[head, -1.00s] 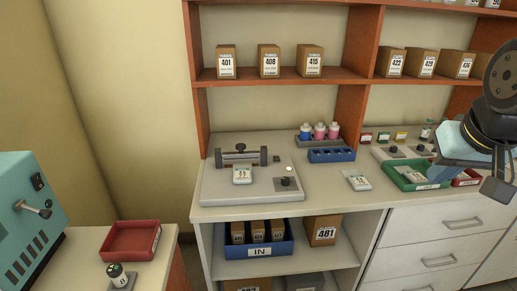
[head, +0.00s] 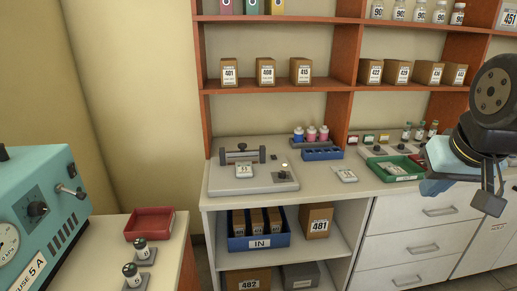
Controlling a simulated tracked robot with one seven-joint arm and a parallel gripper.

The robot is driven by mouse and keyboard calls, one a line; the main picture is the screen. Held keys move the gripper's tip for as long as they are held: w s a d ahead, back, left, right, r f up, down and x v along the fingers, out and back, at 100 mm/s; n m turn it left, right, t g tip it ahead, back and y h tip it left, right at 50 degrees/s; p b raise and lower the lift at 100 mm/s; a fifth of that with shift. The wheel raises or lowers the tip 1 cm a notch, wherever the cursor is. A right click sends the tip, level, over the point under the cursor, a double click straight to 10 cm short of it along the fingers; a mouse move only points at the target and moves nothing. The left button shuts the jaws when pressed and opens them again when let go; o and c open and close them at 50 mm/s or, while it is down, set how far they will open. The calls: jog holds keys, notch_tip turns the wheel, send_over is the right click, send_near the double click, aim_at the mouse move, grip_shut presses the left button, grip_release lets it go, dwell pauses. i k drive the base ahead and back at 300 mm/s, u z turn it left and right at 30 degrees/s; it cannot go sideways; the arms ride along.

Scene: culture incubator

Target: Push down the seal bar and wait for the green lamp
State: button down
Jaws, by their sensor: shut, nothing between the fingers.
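The sealer (head: 225,180) is a pale flat unit on the left of the counter. Its dark seal bar (head: 242,155) lies across the back of it, with a thick block at each end; I cannot tell whether it is raised or down. A small labelled white packet (head: 244,171) lies in front of the bar. A small pale spot (head: 284,166), perhaps the lamp, sits at the right near a dark knob (head: 282,175); it does not look green. My gripper (head: 490,203) is shut and empty at the far right, well away from the sealer.
A green tray (head: 374,165), a blue rack (head: 322,154) and another white packet (head: 346,175) are on the counter to the right. Shelves with boxes rise behind. A red tray (head: 168,234) and a teal machine (head: 62,190) stand at the left.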

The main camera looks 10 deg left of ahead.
aim_at(243, 153)
jog(key=u, duration=0.15)
jog(key=i, duration=0.9)
jog(key=z, duration=0.05)
